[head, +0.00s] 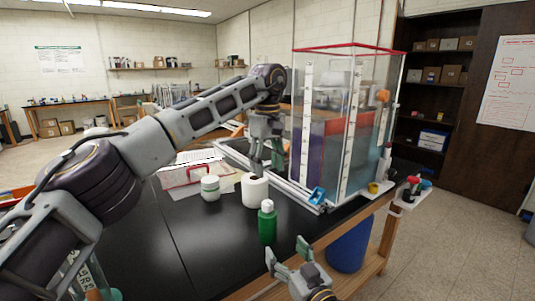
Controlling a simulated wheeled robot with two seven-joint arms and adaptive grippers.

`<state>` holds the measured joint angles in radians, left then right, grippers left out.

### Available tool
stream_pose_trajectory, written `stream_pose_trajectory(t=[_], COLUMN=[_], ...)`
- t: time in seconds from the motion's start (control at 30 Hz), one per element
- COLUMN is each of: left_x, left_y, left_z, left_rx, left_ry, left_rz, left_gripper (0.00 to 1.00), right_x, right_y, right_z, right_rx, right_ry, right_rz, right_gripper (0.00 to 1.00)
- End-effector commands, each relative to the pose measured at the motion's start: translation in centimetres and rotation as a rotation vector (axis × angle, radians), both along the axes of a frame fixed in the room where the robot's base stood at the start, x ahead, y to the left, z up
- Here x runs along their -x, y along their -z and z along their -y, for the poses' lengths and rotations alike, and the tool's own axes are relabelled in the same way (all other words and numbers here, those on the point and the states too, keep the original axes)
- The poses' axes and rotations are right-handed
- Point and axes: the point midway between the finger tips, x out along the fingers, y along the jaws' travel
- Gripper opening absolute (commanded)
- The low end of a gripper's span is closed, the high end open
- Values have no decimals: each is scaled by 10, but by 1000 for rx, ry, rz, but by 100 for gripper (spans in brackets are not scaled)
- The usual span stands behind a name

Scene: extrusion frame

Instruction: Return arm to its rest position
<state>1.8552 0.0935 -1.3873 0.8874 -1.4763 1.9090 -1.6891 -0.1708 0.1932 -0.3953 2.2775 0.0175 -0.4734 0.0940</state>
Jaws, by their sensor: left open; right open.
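My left arm comes in from the left and reaches over the black bench. Its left gripper (266,162) points down near the left side of the clear tank frame, above and behind the white roll. It is open, and I see nothing held in it. My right gripper (288,256) shows at the bottom, low by the front edge of the bench and in front of the green bottle. Its fingers are apart and empty. The extrusion frame (349,130) is a tall clear-walled box with red top edges, standing on the bench's right part.
A green bottle (267,225), a white roll (254,191) and a white jar (210,188) stand on the black bench (205,240). A blue clip (317,196) lies at the frame's base. A blue bin (348,248) is below the bench. The bench's front left is mostly clear.

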Motion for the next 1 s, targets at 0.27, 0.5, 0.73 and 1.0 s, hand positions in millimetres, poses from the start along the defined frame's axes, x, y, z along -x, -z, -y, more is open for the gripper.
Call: stream_pose_trajectory(t=[0.27,0.5,0.73,1.0], left_x=[0,0,0,0], left_y=[-20,-46,-69,-84], left_z=[0,0,0,0], left_rx=[0,0,0,0], left_ry=[0,0,0,0], left_rz=[0,0,0,0], left_gripper=[53,53,53,53], right_x=[0,0,0,0], right_y=[-21,-46,-69,-84], right_z=[0,0,0,0], right_rx=[0,0,0,0], right_ry=[0,0,0,0], right_rz=[0,1,0,0], right_gripper=[75,75,75,75])
